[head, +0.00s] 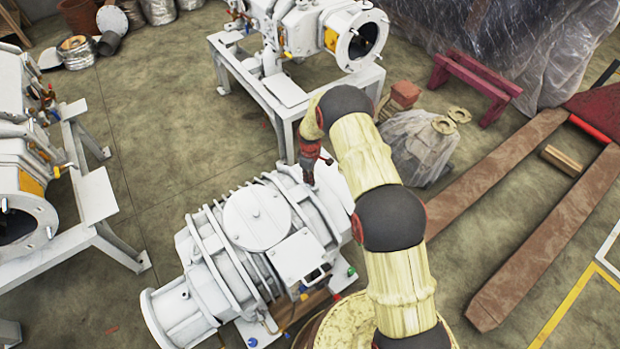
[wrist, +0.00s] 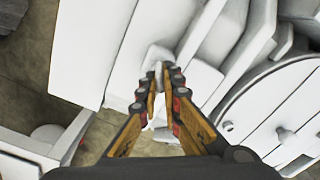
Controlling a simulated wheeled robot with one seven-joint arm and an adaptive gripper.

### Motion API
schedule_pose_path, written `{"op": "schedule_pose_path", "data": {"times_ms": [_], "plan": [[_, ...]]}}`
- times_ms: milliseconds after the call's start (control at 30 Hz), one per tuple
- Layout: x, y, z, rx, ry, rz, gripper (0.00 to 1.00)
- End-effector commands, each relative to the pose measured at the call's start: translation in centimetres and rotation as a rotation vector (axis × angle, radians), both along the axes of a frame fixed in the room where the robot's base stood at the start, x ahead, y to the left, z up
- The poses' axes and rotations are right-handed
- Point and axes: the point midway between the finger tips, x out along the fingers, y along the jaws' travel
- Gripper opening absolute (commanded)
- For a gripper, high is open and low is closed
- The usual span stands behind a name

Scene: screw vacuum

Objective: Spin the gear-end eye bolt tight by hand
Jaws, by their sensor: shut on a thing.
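The white screw vacuum pump (head: 258,218) lies in the lower middle of the head view. My gripper (head: 309,182) points down at its far right end, beside the ribbed housing. In the wrist view my gripper's two fingers (wrist: 161,80) are closed in on a small pale piece, the eye bolt (wrist: 158,68), at the top of the white casing. Only a little of the eye bolt shows between the fingertips. Its thread and seat are hidden, and I cannot tell how far in it sits. In the head view the gripper hides it.
A second white pump on a stand (head: 290,90) is close behind my arm. Another stands at the left (head: 25,190). Brown forks (head: 550,230) lie on the floor at the right. Open floor (head: 150,130) is between the machines.

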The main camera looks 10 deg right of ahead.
Motion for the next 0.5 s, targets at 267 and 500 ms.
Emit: {"op": "schedule_pose_path", "data": {"times_ms": [267, 500], "plan": [[0.27, -0.12, 0.20, 0.000, -0.003, -0.261, 0.00], [0.32, -0.24, 0.19, 0.000, -0.003, -0.489, 0.00]]}}
